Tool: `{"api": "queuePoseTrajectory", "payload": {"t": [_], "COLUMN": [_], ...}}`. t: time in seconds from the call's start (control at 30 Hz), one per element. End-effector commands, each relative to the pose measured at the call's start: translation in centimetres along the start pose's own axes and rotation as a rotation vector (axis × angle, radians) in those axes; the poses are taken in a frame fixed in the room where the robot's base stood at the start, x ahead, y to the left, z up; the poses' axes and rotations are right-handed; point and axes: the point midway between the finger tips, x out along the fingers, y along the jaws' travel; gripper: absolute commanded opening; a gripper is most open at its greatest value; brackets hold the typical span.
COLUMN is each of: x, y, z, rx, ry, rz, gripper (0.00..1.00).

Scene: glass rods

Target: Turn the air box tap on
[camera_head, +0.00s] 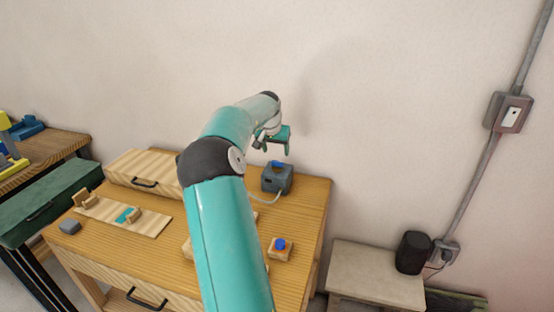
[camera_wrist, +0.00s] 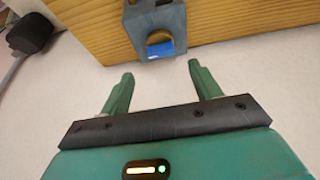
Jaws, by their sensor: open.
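The air box (camera_head: 277,181) is a small grey-blue box at the back right of the wooden table. A blue tap (camera_head: 277,164) sits on its top. In the wrist view the air box (camera_wrist: 150,22) is at the top, and the blue tap (camera_wrist: 160,49) shows between and beyond my fingertips. My gripper (camera_head: 276,148) is above the air box in the head view. In the wrist view my gripper (camera_wrist: 160,72) has its two green fingers spread wide with nothing between them. The fingers appear apart from the tap.
A pale hose (camera_head: 268,199) runs from the box across the wooden table (camera_head: 310,205). A wooden block with a blue knob (camera_head: 280,247) stands in front. A wooden drawer box (camera_head: 145,169) and a board with small stands (camera_head: 128,217) are left. My arm hides the table's middle.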

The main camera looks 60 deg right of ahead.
Motion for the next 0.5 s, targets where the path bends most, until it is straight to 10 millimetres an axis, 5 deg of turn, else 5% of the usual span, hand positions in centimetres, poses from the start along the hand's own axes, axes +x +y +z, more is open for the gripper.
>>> {"api": "queuePoseTrajectory", "payload": {"t": [0.2,0.5], "x": [4.4,6.8], "y": [-0.1,-0.3], "z": [-0.1,-0.3], "rx": [-0.001,-0.001], "ry": [-0.001,0.001], "rz": [0.001,-0.001], "gripper": [0.63,0.63]}}
